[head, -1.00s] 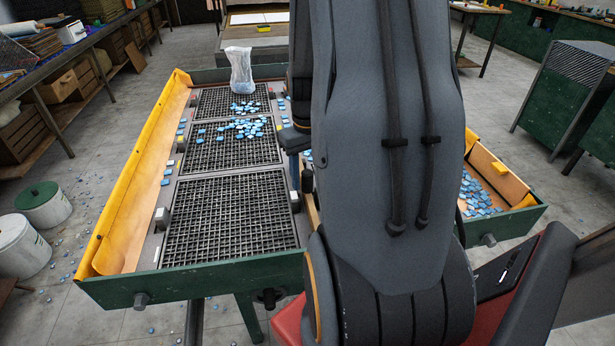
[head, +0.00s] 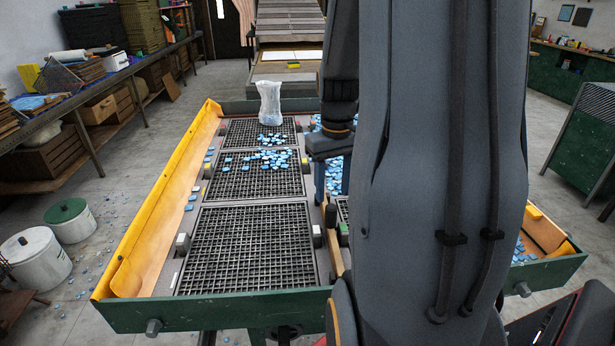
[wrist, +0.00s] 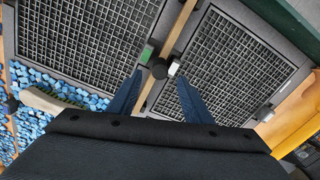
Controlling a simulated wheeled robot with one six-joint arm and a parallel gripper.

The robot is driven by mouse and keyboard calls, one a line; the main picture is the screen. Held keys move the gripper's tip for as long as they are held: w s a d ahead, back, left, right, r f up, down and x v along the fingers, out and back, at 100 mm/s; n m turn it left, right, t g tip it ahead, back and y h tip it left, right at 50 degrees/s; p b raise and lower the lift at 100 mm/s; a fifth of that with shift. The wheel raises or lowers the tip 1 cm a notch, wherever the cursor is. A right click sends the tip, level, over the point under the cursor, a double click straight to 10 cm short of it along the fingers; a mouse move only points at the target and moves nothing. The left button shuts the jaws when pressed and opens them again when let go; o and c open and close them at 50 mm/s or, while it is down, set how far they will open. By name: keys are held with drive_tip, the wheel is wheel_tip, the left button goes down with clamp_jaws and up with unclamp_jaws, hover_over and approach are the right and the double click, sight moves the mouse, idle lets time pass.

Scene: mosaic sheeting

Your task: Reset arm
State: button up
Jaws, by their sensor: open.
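My gripper shows in the wrist view (wrist: 157,98) with its two blue fingers spread apart and nothing between them. It is above the divider between two black grid panels. In the head view my arm rises through the middle and right, and part of the gripper (head: 328,180) hangs at the right edge of the left grids. The left row of grid panels (head: 250,250) lies in the green-sided table, with blue tiles (head: 265,160) scattered on the far and middle panels. A clear plastic bag (head: 269,102) stands on the far panel.
A yellow side guard (head: 150,215) runs along the table's left edge, and a green front rail (head: 215,308) closes the front. Many blue tiles (wrist: 50,92) lie left in the wrist view beside a pale curved object (wrist: 50,104). White bins (head: 35,258) stand left on the floor.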

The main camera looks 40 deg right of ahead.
drive_tip(key=s+a+f+n, duration=0.1)
drive_tip(key=a, duration=1.1)
drive_tip(key=s+a+n+t, duration=0.1)
drive_tip(key=a, duration=1.1)
drive_tip(key=shift+s+a+f+n, duration=0.15)
drive_tip(key=shift+s+f+n, duration=0.05)
drive_tip(key=shift+f+n, duration=0.15)
